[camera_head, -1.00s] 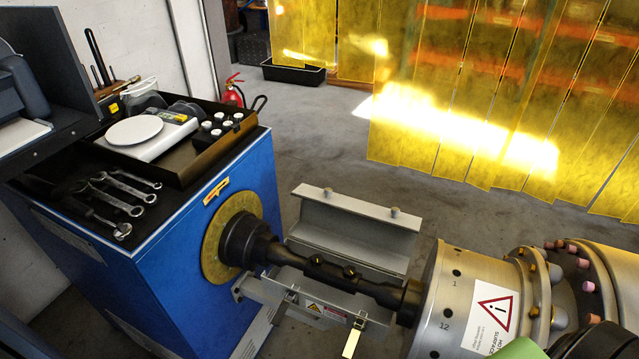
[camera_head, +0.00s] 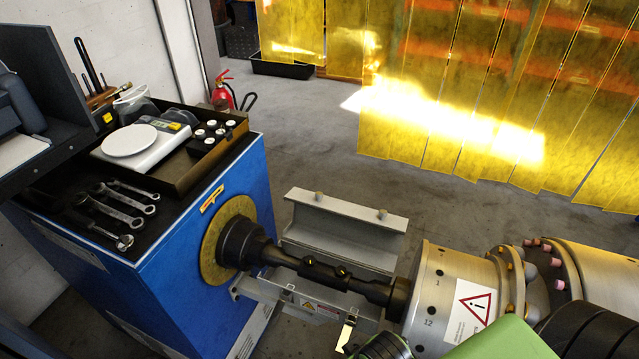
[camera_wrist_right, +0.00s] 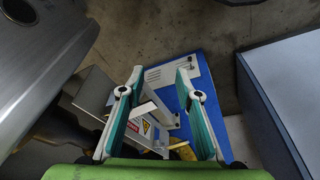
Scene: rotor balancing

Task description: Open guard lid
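The guard lid (camera_head: 345,222) is a grey angled metal cover with two knobs on its upper edge. In the head view it stands tipped back behind the black shaft (camera_head: 325,272), which is uncovered. The guard's lower part (camera_head: 318,300), with warning labels and latches, sits in front of and below the shaft. A latch (camera_head: 346,334) hangs down at its right end. In the right wrist view my right gripper (camera_wrist_right: 160,72) is open, its teal-padded fingers apart with nothing held. The guard's labelled part (camera_wrist_right: 140,126) shows behind and between them. My left gripper is not in view.
The blue machine (camera_head: 205,290) with a scale (camera_head: 145,145) and wrenches (camera_head: 120,205) on top stands left. The large metal rotor drum (camera_head: 440,295) is close on the right. Yellow strip curtains (camera_head: 480,100) hang at the back. The floor between is clear.

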